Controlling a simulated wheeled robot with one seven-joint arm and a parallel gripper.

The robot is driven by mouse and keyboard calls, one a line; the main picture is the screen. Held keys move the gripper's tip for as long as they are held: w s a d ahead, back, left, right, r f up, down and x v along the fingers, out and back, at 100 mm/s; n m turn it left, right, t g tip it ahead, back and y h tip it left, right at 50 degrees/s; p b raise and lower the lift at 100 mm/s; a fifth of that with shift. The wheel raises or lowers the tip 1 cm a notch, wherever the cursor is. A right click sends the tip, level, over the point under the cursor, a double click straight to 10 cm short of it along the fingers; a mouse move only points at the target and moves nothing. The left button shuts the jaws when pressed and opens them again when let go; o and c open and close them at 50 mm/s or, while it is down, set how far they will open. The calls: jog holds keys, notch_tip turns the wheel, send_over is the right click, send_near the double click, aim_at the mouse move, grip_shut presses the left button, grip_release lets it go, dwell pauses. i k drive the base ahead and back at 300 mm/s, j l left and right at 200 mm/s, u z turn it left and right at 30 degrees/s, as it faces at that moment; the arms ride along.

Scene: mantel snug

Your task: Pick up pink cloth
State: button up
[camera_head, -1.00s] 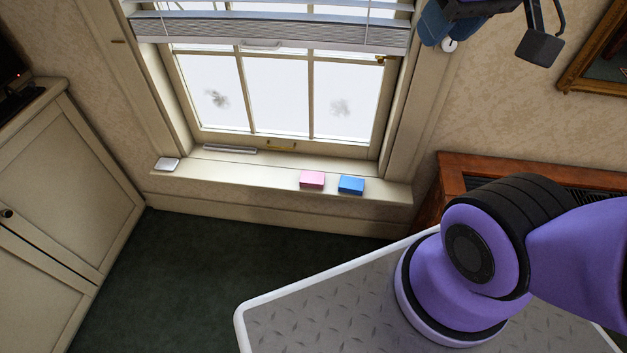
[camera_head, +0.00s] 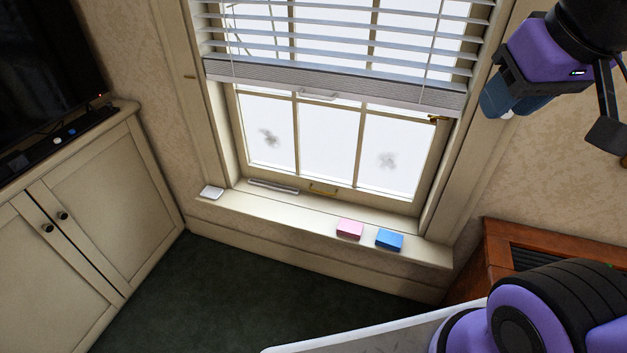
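The pink cloth (camera_head: 349,228) looks like a small folded block and lies flat on the window sill (camera_head: 290,213), right of the sill's middle. A blue folded piece (camera_head: 389,239) lies close to its right with a small gap. My gripper (camera_head: 607,136) is partly in view at the top right, high up and well apart from the cloth. One dark finger shows there, partly cut by the picture edge. I cannot see both fingertips, so its opening is unclear. Nothing covers the pink cloth.
A white flat item (camera_head: 211,192) and a thin grey bar (camera_head: 273,186) lie on the sill's left part. Half-lowered blinds (camera_head: 335,85) hang above. A cabinet (camera_head: 95,215) stands left and a wooden unit (camera_head: 495,268) right. The dark green floor (camera_head: 240,300) before the sill is clear.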

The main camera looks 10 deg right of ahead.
aim_at(346, 227)
jog(key=i+j+z, duration=0.15)
jog(key=j+z, duration=0.15)
jog(key=j, duration=0.95)
jog(key=j+z, duration=0.25)
jog(key=j, duration=1)
